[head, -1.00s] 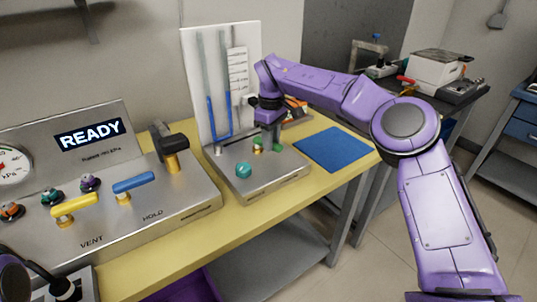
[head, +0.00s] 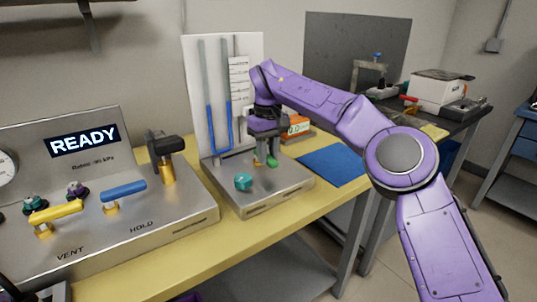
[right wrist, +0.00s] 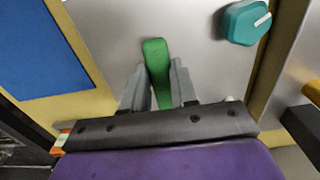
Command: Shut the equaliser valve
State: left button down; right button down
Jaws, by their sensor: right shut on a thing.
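The green lever (head: 272,161) stands on the metal base of the U-tube manometer, which I take to be the equaliser valve. My right gripper (head: 266,144) reaches down over the base and is shut on this lever. In the right wrist view the green lever (right wrist: 155,60) lies between the two grey fingers (right wrist: 158,86), its rounded end sticking out beyond them. The lever's pivot is hidden by the gripper. A teal knob (head: 243,181) sits on the same base, left of the lever, and shows in the right wrist view (right wrist: 245,22). My left gripper is out of view.
The manometer panel (head: 193,95) with blue liquid rises behind the base. A metal console (head: 180,215) with a READY display, yellow handle (head: 56,211) and blue handle (head: 124,191) stands left. A blue mat (head: 334,165) lies flat on the right.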

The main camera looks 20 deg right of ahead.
jog(key=c, duration=0.9)
grip_release()
jog(key=shift+r, duration=0.1)
notch_tip(320, 180, up, 10)
jog(key=p, duration=0.5)
jog(key=shift+r, duration=0.2)
